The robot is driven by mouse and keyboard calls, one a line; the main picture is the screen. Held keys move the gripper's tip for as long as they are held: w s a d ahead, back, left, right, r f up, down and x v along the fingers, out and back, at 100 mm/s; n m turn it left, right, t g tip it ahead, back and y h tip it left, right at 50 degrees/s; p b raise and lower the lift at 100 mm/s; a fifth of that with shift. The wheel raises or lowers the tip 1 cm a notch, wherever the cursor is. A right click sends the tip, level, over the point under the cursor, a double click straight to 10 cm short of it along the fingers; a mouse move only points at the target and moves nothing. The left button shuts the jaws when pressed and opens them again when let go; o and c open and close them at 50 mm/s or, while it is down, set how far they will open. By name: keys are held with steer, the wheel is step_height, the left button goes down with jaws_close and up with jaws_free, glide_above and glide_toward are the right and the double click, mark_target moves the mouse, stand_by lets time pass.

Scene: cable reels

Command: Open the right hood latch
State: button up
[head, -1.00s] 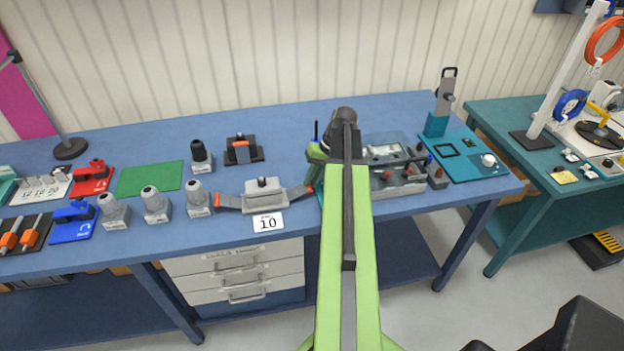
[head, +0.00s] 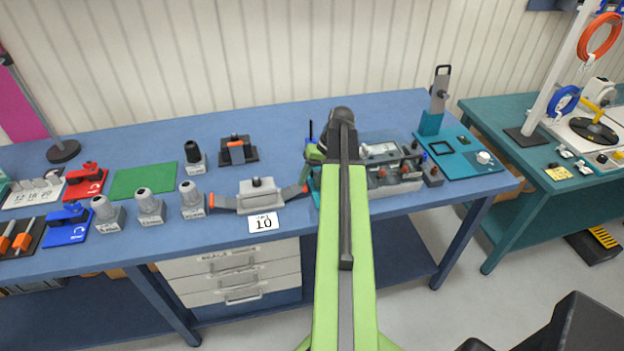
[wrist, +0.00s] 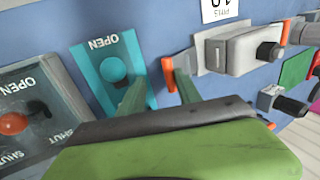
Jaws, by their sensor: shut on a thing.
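The grey hood (head: 262,193) sits on the blue bench behind a card marked 10, with a flat grey latch arm on each side. The right hood latch (head: 294,192) slopes up from the hood toward my gripper. In the wrist view the hood (wrist: 236,50) is at upper right, and the latch's orange tip (wrist: 168,76) lies between the two fingers. My gripper (wrist: 160,72) is shut on this latch. In the head view my green arm hides most of the gripper. The left latch (head: 224,202) lies out to the side, its orange end low.
A teal plate (wrist: 104,66) marked OPEN with a round knob lies close beside the fingers. A grey panel (wrist: 40,115) with an orange knob is beyond it. Several grey connectors (head: 150,207) stand left of the hood. A fixture (head: 385,165) stands right of my arm.

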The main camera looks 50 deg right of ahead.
stand_by(0.4)
steer(key=shift+r, duration=0.15)
steer(key=p+v, duration=1.6)
steer(key=v, duration=0.1)
steer(key=shift+d, duration=0.1)
